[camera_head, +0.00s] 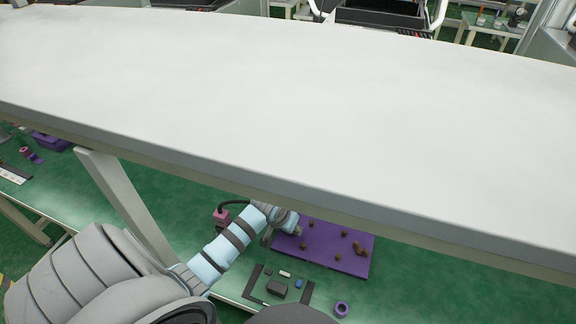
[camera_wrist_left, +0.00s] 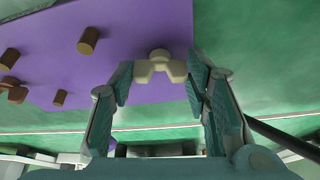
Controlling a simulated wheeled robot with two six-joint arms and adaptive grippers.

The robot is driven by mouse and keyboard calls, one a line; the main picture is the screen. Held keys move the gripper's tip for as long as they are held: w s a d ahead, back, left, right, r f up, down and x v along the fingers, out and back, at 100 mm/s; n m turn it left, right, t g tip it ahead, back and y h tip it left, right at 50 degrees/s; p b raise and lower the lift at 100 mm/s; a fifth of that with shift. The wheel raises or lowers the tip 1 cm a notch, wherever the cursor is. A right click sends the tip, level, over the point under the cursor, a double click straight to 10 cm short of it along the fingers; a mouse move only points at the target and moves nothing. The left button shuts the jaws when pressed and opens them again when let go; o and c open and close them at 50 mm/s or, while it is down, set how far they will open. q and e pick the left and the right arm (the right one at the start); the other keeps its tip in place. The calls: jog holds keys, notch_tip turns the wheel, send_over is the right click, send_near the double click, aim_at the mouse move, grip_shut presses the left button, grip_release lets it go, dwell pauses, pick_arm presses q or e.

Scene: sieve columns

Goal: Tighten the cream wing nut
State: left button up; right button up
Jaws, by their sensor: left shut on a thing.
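The cream wing nut (camera_wrist_left: 160,67) shows at the top middle of the left wrist view, at the edge of the purple board (camera_wrist_left: 130,30). My left gripper (camera_wrist_left: 160,80) is shut on it, with one teal-padded finger at each wing. In the head view my left arm reaches down to the purple board (camera_head: 350,262), with the left gripper at the board's left edge. The wing nut cannot be made out in the head view. The thread under it is hidden. My right gripper is in neither view.
Several brown pegs (camera_wrist_left: 88,40) stand on the purple board. A black-edged tray area with a dark block (camera_head: 277,288) and a purple ring (camera_head: 342,309) lie nearer. A pink box (camera_head: 222,216) stands left of the arm. A large white surface (camera_head: 290,90) hangs across the head view.

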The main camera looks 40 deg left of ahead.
pick_arm(q)
jog(key=shift+a+r+m+h+p, duration=0.15)
jog(key=shift+m+h+p, duration=0.15)
jog(key=shift+m+p, duration=0.6)
jog(key=shift+m+h+p, duration=0.3)
jog(key=shift+m+p, duration=0.2)
jog(key=shift+m, duration=0.3)
jog(key=m+h, duration=0.1)
jog(key=m, duration=0.1)
jog(key=shift+w+a+m, duration=0.1)
jog(key=shift+w+m, duration=0.05)
jog(key=shift+m, duration=0.15)
jog(key=m, duration=0.1)
jog(key=m+h, duration=0.1)
jog(key=m, duration=0.1)
jog(key=shift+w+a+f+m+g, duration=0.1)
jog(key=shift+f+m+g, duration=0.1)
jog(key=shift+m+g, duration=0.15)
jog(key=shift+m+g+h+b, duration=0.5)
jog(key=shift+m+b, duration=0.45)
jog(key=shift+m, duration=0.3)
jog(key=shift+m+g+h+b, duration=0.4)
jog(key=shift+m+b, duration=0.45)
jog(key=shift+m, duration=0.65)
